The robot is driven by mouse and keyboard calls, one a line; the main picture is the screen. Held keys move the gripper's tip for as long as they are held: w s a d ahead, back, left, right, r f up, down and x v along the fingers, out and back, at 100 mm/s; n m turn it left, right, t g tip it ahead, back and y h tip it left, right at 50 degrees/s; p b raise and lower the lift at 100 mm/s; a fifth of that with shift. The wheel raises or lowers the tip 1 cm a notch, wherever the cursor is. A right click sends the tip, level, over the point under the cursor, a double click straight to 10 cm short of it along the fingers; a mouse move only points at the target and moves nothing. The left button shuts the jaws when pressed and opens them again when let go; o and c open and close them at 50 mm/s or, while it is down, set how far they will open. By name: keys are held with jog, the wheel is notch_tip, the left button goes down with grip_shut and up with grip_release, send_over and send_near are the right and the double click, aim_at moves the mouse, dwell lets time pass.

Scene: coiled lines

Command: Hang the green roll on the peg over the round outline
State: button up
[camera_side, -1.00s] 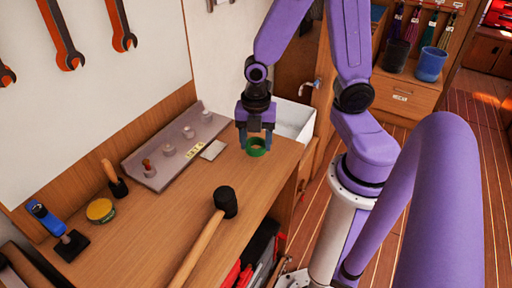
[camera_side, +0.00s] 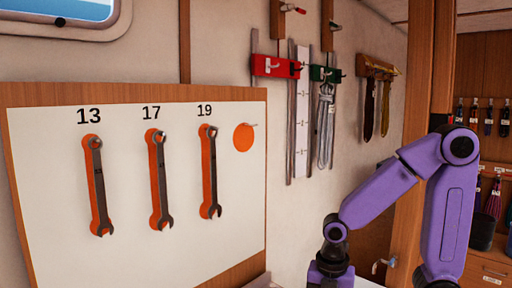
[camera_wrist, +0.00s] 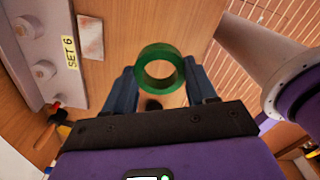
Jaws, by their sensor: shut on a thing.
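The green roll (camera_wrist: 158,49) is an open ring between the fingertips of my gripper (camera_wrist: 160,70) in the wrist view. The fingers are shut on its two sides, above the wooden bench (camera_wrist: 110,65); I cannot tell whether it touches the bench. In the side view the round orange outline (camera_side: 242,139) is on the white board, right of the 19 wrench, with a small peg (camera_side: 252,125) at its upper right. The peg is bare. Only the top of my gripper's housing shows at the bottom edge there; the fingers and roll are out of that view.
Three wrenches (camera_side: 158,180) hang over orange outlines under 13, 17 and 19. Red (camera_side: 276,66) and green (camera_side: 325,74) racks are on the wall to the right. In the wrist view a grey tray (camera_wrist: 30,75) with knobs and a SET 6 label lies left of the roll.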

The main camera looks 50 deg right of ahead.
dwell(0.5)
